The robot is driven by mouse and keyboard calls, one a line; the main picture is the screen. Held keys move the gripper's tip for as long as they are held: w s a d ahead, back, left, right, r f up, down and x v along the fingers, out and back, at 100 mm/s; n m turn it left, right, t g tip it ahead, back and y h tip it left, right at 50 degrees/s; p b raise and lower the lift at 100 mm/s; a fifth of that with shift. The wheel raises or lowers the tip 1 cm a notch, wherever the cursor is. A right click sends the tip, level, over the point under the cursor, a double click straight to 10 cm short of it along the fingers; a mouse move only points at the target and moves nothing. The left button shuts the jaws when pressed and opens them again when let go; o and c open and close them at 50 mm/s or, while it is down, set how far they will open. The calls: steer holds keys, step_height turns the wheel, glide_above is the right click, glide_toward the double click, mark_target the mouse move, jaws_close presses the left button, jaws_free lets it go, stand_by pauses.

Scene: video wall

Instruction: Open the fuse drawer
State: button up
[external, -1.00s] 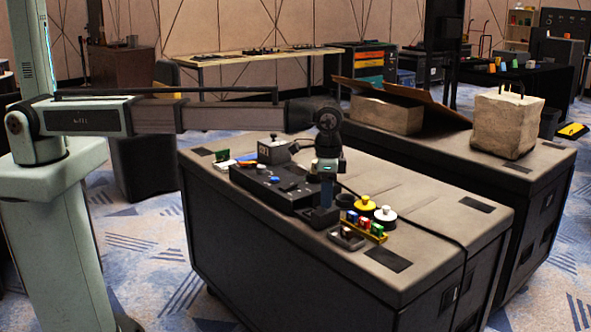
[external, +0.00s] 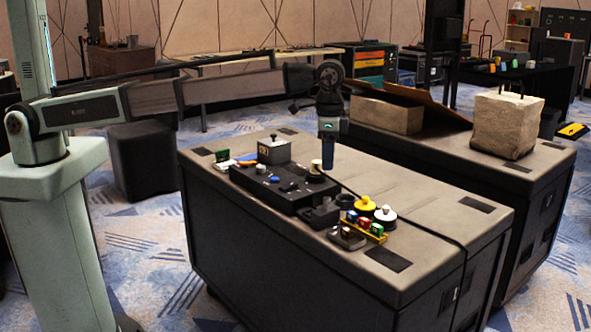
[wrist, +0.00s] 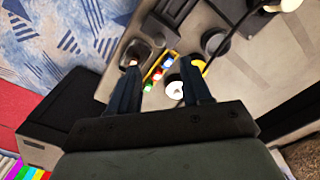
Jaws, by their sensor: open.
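My gripper (external: 327,168) hangs above the dark control box (external: 268,190) on the bench, pointing down. In the wrist view its two fingers (wrist: 158,82) are apart with nothing held between them. I cannot tell for certain which part is the fuse drawer. A small dark block (external: 320,216) stands at the right end of the control box, below my gripper. A small open grey tray (external: 347,238) lies in front of it and also shows in the wrist view (wrist: 136,52). A yellow rack (external: 374,237) with several coloured pieces stands beside the tray.
A yellow-topped round piece (external: 364,203) and a white-topped one (external: 385,213) stand behind the rack. A black cable (external: 425,230) runs across the bench. A grey box (external: 274,151) sits at the control box's far end. The bench top (external: 420,195) is clear to the right.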

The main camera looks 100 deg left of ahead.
steer(key=shift+r, duration=1.7)
steer(key=s+d+f+m+h, duration=0.1)
steer(key=s+d+f+m, duration=0.3)
steer(key=f, duration=0.8)
steer(key=s+d+f+m+h, duration=0.1)
steer(key=s+d+f, duration=0.4)
steer(key=f, duration=0.7)
steer(key=s+a+f+n+g+y, duration=0.15)
steer(key=s+a+f, duration=0.25)
steer(key=s+f, duration=1)
steer(key=s+a+f+n+g, duration=0.1)
steer(key=s+a+f+g, duration=0.25)
steer(key=s+f, duration=1.05)
steer(key=s+a+n+g, duration=0.1)
steer(key=s+a, duration=0.1)
steer(key=s, duration=1.2)
steer(key=s+a+n, duration=0.1)
steer(key=s+a, duration=0.1)
steer(key=s, duration=1.3)
steer(key=shift+s+f+g, duration=0.15)
steer(key=shift+g, duration=0.25)
